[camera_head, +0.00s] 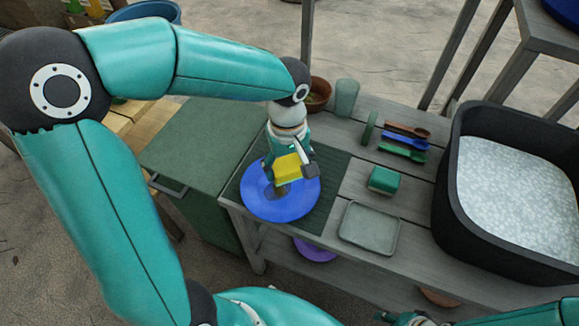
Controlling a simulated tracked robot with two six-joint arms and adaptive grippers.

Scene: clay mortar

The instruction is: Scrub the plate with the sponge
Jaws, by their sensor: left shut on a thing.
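A blue round plate (255,200) lies on a dark ribbed mat (327,195) at the front left of the grey wooden counter. A brownish smear (279,193) shows near its middle. My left gripper (288,160) points down over the plate and is shut on a yellow sponge (288,170). The sponge is over the plate's upper middle; I cannot tell whether it touches the surface. Part of my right gripper (410,318) shows at the bottom edge, away from the plate, and its jaws are not clear.
A green block (384,180), a grey-green tray (370,227) and several spoons (405,141) lie right of the mat. A black basin (455,215) stands at the right. A cup (346,97) and a brown pot (318,95) stand at the back. A purple dish (315,249) is below.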

